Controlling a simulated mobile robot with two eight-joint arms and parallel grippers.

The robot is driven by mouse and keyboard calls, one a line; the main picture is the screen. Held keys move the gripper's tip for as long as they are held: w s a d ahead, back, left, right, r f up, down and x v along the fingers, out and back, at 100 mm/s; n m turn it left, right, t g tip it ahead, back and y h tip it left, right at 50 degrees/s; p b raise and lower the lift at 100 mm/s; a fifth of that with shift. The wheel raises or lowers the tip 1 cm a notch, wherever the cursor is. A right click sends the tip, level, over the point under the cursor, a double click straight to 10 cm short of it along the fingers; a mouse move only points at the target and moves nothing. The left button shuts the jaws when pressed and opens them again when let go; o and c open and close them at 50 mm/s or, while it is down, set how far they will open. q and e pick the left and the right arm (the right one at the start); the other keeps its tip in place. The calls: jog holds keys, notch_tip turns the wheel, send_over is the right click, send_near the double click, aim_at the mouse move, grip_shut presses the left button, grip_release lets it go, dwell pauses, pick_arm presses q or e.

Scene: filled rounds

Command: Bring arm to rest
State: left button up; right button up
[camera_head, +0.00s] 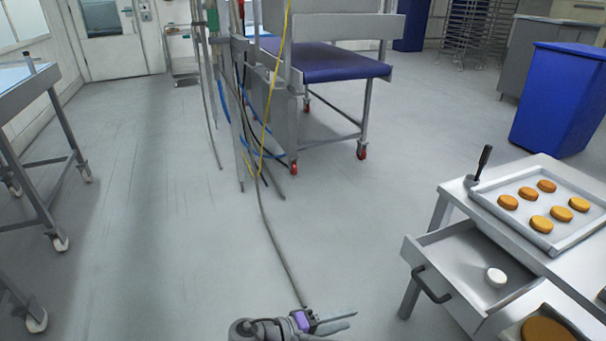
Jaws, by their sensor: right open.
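My right gripper (350,320) shows at the bottom centre of the head view, low over the grey floor. Its two grey fingers point to the right and are apart, with nothing between them. A purple part shows at its base. It is to the left of the metal table (454,187) and clear of the pulled-out drawer (423,247). My left gripper is not in view.
The table bears a metal tray (478,197) of several orange-brown rounds and a black-handled tool (483,160). A white round thing (495,277) lies in the drawer. A larger brown round (547,331) is at the lower right. The middle floor is mostly clear, with a cable (275,240).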

jog(key=s+d+f+g+y, duration=0.1)
jog(key=s+d+g+y, duration=0.15)
jog(key=d, duration=0.55)
jog(key=s+d+f+m+t+y, duration=0.1)
jog(key=s+f+m+y, duration=0.1)
jog(key=s+y, duration=0.55)
jog(key=s+d+f+m+y, duration=0.1)
jog(key=s+f+m+y, duration=0.2)
jog(key=s, duration=0.7)
pick_arm(q)
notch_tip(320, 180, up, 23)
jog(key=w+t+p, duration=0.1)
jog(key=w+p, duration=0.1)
jog(key=p, duration=1.7)
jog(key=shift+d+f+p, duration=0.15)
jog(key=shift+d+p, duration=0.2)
jog(key=shift+p, duration=0.05)
pick_arm(e)
notch_tip(320, 180, up, 24)
jog(key=w+t+y, duration=0.1)
jog(key=w, duration=0.1)
jog(key=shift+a, duration=0.15)
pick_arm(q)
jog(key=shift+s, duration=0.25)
pick_arm(e)
jog(key=shift+s, duration=0.15)
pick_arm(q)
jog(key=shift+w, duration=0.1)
